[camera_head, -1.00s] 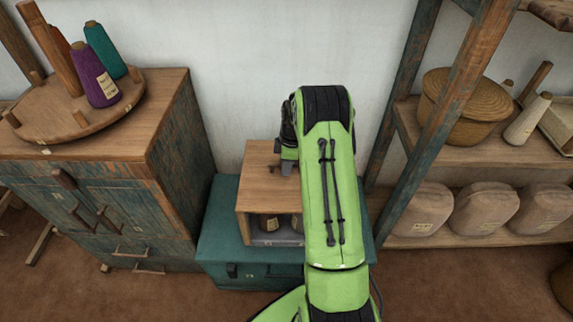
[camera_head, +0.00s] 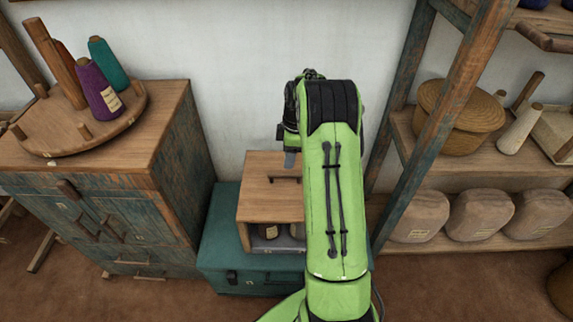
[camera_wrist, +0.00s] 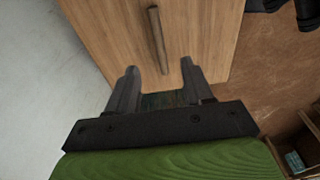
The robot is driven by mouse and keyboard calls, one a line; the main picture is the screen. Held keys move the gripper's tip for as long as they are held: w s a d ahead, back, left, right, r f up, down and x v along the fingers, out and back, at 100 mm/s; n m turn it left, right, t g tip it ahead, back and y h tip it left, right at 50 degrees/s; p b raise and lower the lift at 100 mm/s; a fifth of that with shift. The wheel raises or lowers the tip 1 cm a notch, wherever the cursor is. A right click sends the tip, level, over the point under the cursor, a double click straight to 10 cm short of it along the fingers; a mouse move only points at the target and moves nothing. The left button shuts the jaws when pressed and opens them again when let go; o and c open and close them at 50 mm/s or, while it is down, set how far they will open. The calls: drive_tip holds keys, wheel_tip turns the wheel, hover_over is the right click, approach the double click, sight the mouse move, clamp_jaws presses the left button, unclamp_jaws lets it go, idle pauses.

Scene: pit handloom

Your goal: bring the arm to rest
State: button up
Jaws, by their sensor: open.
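The handle lies ahead of the fingers, and I cannot tell how large the gap is. My arm hides the right part of the box.
The wooden box (camera_head: 258,205) stands on a teal chest (camera_head: 222,245), with cones inside its open front. A cabinet (camera_head: 165,150) with a round peg board (camera_head: 60,135) of yarn cones stands left. A shelf rack (camera_head: 470,85) with a basket (camera_head: 455,115) and several sacks stands right.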

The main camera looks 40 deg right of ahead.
drive_tip(key=s+a+r+m+t+p, duration=0.1)
drive_tip(key=s+a+r+p, duration=0.2)
drive_tip(key=r, duration=0.5)
drive_tip(key=s+a+r+m+h+p, duration=0.1)
drive_tip(key=s+a+r+m, duration=0.1)
drive_tip(key=a+r, duration=0.5)
drive_tip(key=s+a+r+m+t+p, duration=0.1)
drive_tip(key=s+a+r, duration=0.2)
drive_tip(key=r, duration=0.6)
drive_tip(key=s+a+r+m+t+p, duration=0.1)
drive_tip(key=s+a+m, duration=0.1)
drive_tip(key=s, duration=0.4)
drive_tip(key=s+a+r+m+t+p, duration=0.1)
drive_tip(key=s+a+r+m+p, duration=0.1)
drive_tip(key=s+a, duration=0.2)
drive_tip(key=s+a+r+m+p, duration=0.1)
drive_tip(key=s+a+r+m, duration=0.1)
drive_tip(key=s, duration=0.6)
drive_tip(key=shift+a+m+t+p, duration=0.3)
drive_tip(key=shift+a+t+p, duration=0.1)
drive_tip(key=shift+a, duration=0.45)
